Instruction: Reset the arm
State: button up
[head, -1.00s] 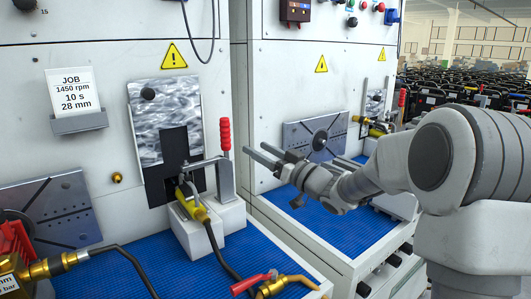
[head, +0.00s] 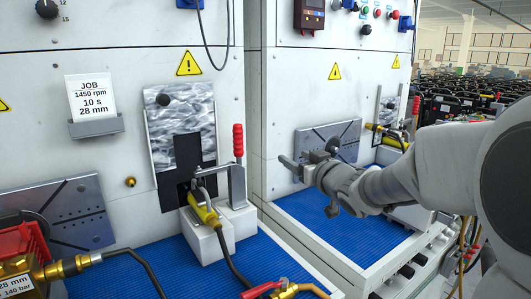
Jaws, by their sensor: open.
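My arm reaches in from the right in the head view. My gripper (head: 287,165) is open and empty, its fingers pointing left. In the picture it lies just right of the red-handled clamp (head: 238,140), with a visible gap between them. The yellow nozzle (head: 203,208) rests on the white block (head: 206,240) under the clamp, in front of a dark slot in the panel. Part of the right-hand bay is hidden behind my arm.
Blue matting (head: 230,270) covers the shelf. A brass fitting with a red lever (head: 262,290) lies at the front. A second bay with a grey slotted plate (head: 330,140) stands behind my gripper.

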jog(key=s+d+f+m+g+h, duration=0.1)
jog(key=s+d+m+g+h, duration=0.1)
jog(key=s+d+h, duration=0.35)
jog(key=s+d+f+m+g+h, duration=0.1)
jog(key=s+d+m+g+h, duration=0.1)
jog(key=s, duration=0.7)
jog(key=s+a+f+g+y, duration=0.1)
jog(key=s+f+g, duration=0.25)
jog(key=s, duration=0.65)
jog(key=s+a+f+g, duration=0.1)
jog(key=s+f+g, duration=0.3)
jog(key=s, duration=0.7)
notch_tip(320, 180, up, 12)
jog(key=t+p, duration=0.1)
jog(key=p, duration=1.2)
jog(key=shift+d+r+m, duration=0.15)
jog(key=shift+d+m, duration=0.1)
jog(key=shift+m, duration=0.05)
